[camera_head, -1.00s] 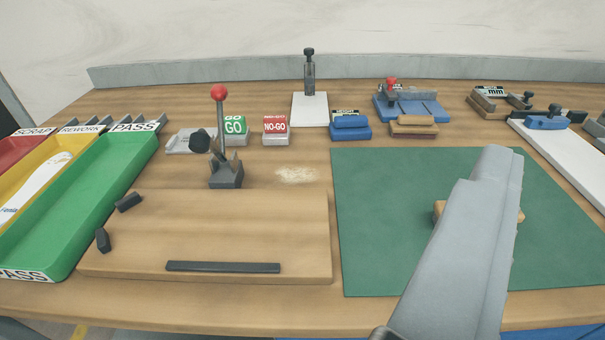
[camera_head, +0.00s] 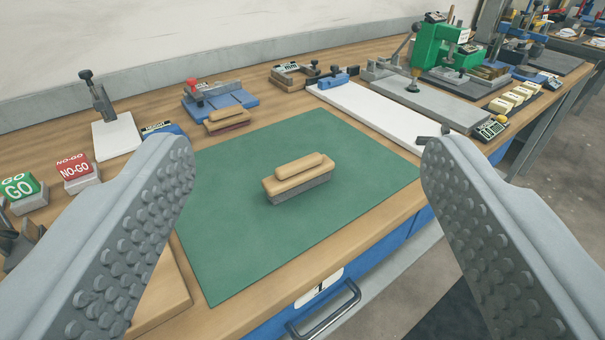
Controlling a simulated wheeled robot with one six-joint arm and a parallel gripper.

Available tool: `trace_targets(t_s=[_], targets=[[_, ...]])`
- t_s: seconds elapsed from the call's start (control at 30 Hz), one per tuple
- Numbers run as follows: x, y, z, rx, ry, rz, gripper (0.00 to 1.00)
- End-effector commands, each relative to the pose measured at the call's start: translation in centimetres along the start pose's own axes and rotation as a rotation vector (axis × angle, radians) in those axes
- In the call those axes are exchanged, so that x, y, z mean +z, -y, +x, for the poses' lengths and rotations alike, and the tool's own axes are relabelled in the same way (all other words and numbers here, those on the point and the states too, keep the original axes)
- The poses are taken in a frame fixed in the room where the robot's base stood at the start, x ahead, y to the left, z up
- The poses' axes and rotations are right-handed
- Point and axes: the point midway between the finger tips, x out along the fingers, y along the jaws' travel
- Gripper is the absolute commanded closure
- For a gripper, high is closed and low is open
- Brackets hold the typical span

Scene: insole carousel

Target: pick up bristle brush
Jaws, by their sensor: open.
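A wooden brush (camera_head: 298,179) with a raised wooden grip on top and a grey underside lies on the green mat (camera_head: 225,240), near its middle. It looks like the bristle brush; single bristles are too small to make out. My gripper (camera_head: 308,165) is open, with its two studded grey fingers wide apart at the left and right of the view. The brush shows between the fingers, farther off, and nothing touches it.
GO (camera_head: 20,190) and NO-GO (camera_head: 76,170) blocks stand at the left. A blue fixture (camera_head: 220,102) and white board (camera_head: 375,115) lie behind the mat. A green press (camera_head: 445,50) stands at the back right. The mat around the brush is clear.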

Motion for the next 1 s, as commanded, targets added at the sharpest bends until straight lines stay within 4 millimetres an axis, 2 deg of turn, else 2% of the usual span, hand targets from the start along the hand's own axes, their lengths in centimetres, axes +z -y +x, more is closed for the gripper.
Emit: trace_targets(t_s=[0.4, 0.5, 0.57, 0.67, 1.0], targets=[[0.0, 0.0, 0.0, 0.0, 0.0, 0.0, 0.31], [0.0, 0.0, 0.1, 0.0, 0.004, -0.006, 0.45], [-0.1, 0.0, 0.5, 0.0, 0.019, -0.025, 0.45], [-0.4, 0.0, 1.8, -0.004, 0.072, -0.098, 0.45], [-1.0, 0.2, 9.1, -0.12, 0.395, -0.56, 0.45]])
